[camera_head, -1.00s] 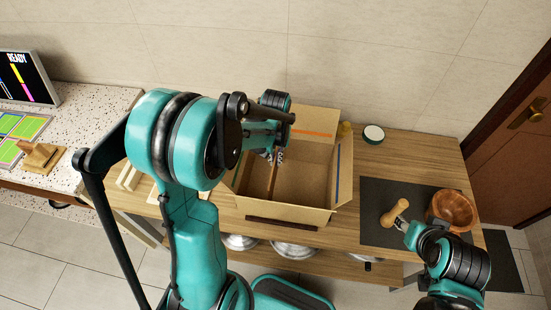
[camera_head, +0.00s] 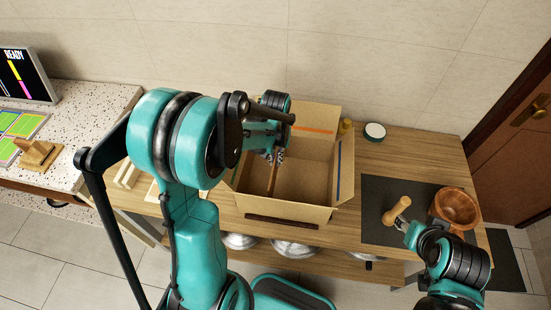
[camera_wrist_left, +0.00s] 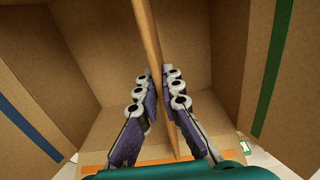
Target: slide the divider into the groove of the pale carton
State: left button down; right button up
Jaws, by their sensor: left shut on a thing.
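The pale carton (camera_head: 318,172) stands open on the wooden table, its flaps spread; it also fills the left wrist view (camera_wrist_left: 92,60). My left gripper (camera_head: 275,157) is inside the carton's opening, shut on the thin brown divider (camera_head: 271,181). In the left wrist view the fingers (camera_wrist_left: 161,110) press on both sides of the divider (camera_wrist_left: 147,32), which stands on edge between the carton's walls. The groove and the divider's lower edge are hidden. My right gripper (camera_head: 402,223) is at a wooden-handled piece (camera_head: 396,210); its grip is unclear.
Metal lids or pans (camera_head: 293,249) lie on the lower shelf. A speckled counter (camera_head: 98,103) with a screen (camera_head: 24,75) is at the left.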

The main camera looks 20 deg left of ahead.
pick_arm(q)
jog(key=shift+f+b, duration=0.75)
jog(key=shift+f, duration=0.25)
jog(key=shift+f, duration=0.2)
dwell(0.8)
jog(key=shift+f+b, duration=1.75)
jog(key=shift+b, duration=0.05)
jog(key=shift+f, duration=0.1)
jog(key=c, duration=1)
grip_release()
notch_tip(320, 180, up, 12)
jog(key=shift+r, duration=0.1)
